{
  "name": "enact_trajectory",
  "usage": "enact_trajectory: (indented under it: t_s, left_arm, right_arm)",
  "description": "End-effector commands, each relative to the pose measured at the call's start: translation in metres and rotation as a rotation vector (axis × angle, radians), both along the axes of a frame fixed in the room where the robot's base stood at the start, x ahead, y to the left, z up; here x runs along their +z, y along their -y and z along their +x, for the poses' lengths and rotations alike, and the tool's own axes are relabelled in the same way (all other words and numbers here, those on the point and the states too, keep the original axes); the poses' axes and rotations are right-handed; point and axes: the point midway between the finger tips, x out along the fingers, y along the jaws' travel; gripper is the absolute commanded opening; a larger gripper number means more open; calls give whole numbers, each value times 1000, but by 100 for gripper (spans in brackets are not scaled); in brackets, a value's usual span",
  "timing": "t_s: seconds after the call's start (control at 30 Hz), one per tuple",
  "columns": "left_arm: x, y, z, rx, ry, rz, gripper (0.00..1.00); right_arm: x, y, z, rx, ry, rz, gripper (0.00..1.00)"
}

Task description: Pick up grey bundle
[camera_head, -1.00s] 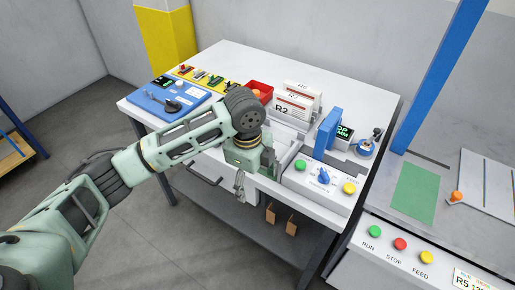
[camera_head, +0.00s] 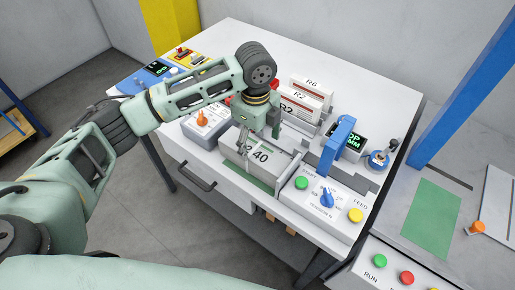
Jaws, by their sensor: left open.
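A grey bundle (camera_head: 259,160) marked "40" lies on the white table (camera_head: 330,82), in the slot left of the control panel with the START button. My left gripper (camera_head: 258,145) points down from above it with its fingers apart. Its fingertips are at the bundle's top, and I cannot tell whether they touch it. The gripper hides part of the bundle's back edge. My right gripper is not in view.
White stacks marked R2 (camera_head: 293,106) and R6 (camera_head: 312,84) stand behind the bundle. A blue upright guide (camera_head: 337,146) and a control panel (camera_head: 319,200) with knobs are to its right. A blue post (camera_head: 465,90) rises farther right.

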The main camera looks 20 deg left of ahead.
Motion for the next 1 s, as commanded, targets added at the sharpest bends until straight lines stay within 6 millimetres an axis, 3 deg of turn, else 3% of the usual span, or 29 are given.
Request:
enact_trajectory:
  t_s: [0.33, 0.5, 0.77, 1.0]
  left_arm:
    - [-43, -1, -10, 0, -5, 2, 75]
    - [-64, -1, -9, 0, -1, 3, 75]
    - [-67, 0, -9, -1, 2, 2, 75]
    - [-66, 0, -9, -1, 2, 2, 54]
  right_arm:
    - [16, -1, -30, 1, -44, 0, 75]
    - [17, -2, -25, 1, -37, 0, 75]
    - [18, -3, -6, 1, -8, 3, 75]
    - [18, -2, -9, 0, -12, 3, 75]
